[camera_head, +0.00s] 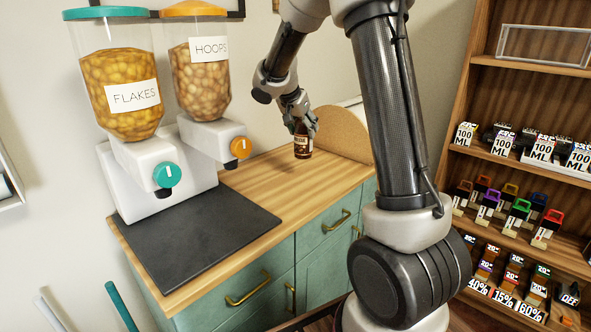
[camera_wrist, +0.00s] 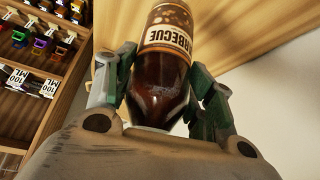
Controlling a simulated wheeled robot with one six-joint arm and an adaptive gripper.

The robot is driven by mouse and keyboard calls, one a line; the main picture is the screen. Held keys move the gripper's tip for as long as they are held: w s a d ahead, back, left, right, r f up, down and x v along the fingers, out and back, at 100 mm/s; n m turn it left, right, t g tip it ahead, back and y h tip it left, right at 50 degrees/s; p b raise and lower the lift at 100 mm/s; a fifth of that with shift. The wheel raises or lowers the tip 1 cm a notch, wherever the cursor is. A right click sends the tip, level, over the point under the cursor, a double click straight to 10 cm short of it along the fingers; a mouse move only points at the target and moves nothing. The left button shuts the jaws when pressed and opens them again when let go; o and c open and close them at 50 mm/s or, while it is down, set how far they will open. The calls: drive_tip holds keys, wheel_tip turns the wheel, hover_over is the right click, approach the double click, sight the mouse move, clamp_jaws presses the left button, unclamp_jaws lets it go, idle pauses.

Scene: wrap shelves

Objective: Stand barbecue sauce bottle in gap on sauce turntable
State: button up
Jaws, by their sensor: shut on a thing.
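A dark brown barbecue sauce bottle (camera_head: 302,146) with a cream label shows in the head view above the wooden counter. It also shows large in the wrist view (camera_wrist: 163,75), where the label reads BARBECUE. My gripper (camera_head: 301,124) is shut on the bottle, with a finger on each side of it, and it shows in the wrist view too (camera_wrist: 160,88). The bottle looks roughly upright in the head view. I cannot tell whether its base touches the counter. No sauce turntable can be made out in either view.
The wooden counter (camera_head: 262,185) has clear room left of the bottle. A dark mat (camera_head: 203,235) lies at its near end, beside the FLAKES dispenser (camera_head: 120,85) and HOOPS dispenser (camera_head: 200,75). A round-topped brown board (camera_head: 338,135) stands behind the bottle. Stocked shelves (camera_head: 510,170) stand right.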

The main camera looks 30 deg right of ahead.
sight(304, 154)
drive_tip(key=f, duration=0.9)
drive_tip(key=shift+d+f, duration=0.1)
drive_tip(key=shift+d, duration=0.1)
drive_tip(key=shift+f, duration=0.15)
drive_tip(key=o, duration=1.3)
drive_tip(key=shift+s, duration=0.1)
